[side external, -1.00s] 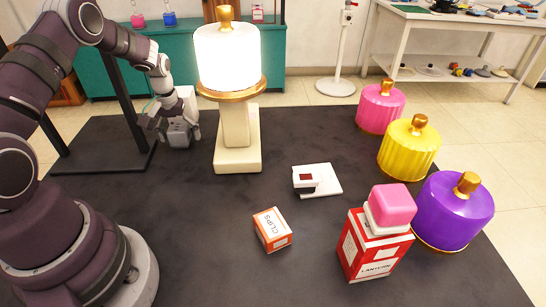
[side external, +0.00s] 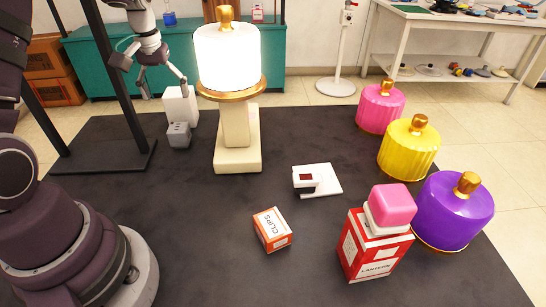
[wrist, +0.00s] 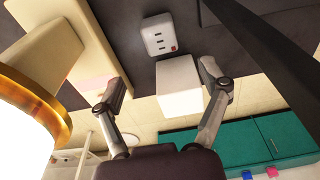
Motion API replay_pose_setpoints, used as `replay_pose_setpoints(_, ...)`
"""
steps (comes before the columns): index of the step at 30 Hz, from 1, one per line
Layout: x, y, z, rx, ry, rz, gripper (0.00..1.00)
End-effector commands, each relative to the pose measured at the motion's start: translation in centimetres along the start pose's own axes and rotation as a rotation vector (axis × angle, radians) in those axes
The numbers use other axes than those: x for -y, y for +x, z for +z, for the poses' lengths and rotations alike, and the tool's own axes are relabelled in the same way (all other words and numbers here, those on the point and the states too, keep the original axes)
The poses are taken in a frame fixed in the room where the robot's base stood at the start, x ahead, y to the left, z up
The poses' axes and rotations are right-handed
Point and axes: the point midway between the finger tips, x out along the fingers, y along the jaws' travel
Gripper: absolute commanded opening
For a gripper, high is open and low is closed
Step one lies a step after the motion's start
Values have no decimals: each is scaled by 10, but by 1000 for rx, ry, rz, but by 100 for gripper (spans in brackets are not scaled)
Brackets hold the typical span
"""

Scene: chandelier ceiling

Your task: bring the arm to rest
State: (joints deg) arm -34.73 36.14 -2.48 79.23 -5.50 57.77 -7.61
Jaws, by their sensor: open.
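My gripper (side external: 163,87) is open and empty in the side view, raised near the back left of the dark mat. Its two fingers are spread wide in the wrist view (wrist: 163,86). A white block (side external: 182,105) and a small grey slotted box (side external: 179,136) stand near and below it on the mat. In the wrist view the white block (wrist: 180,84) shows between the fingers, with the slotted box (wrist: 160,36) past it. The gripper appears apart from both.
A lit white lamp (side external: 227,58) stands on a cream pedestal (side external: 237,152) right of my gripper. A dark post (side external: 107,70) is on its left, a teal cabinet (side external: 90,60) behind. Pink (side external: 380,108), yellow (side external: 409,147) and purple (side external: 453,211) canisters stand at right.

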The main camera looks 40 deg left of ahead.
Motion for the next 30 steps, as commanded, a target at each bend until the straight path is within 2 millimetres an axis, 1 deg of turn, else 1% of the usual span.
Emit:
replay_pose_setpoints(5,-1,-2,0,-5,5,0,75)
replay_pose_setpoints(8,-10,-22,8,-51,48,0,75)
replay_pose_setpoints(10,-18,-44,20,-106,100,5,75)
replay_pose_setpoints(11,-24,-54,28,-126,132,12,75)
replay_pose_setpoints(12,-32,-66,41,-148,186,28,75)
replay_pose_setpoints(14,-43,-82,63,-179,272,54,75)
replay_pose_setpoints(16,-53,-99,93,-220,381,91,75)
replay_pose_setpoints(17,-56,-104,108,-237,430,108,75)
replay_pose_setpoints(18,-58,-110,126,-260,492,131,75)
replay_pose_setpoints(21,-60,-114,164,-307,624,183,75)
replay_pose_setpoints(24,-58,-112,188,-336,710,220,75)
replay_pose_setpoints(25,-57,-111,192,-342,728,227,75)
replay_pose_setpoints(27,-56,-110,198,-350,752,237,75)
replay_pose_setpoints(30,-56,-109,201,-351,761,240,75)
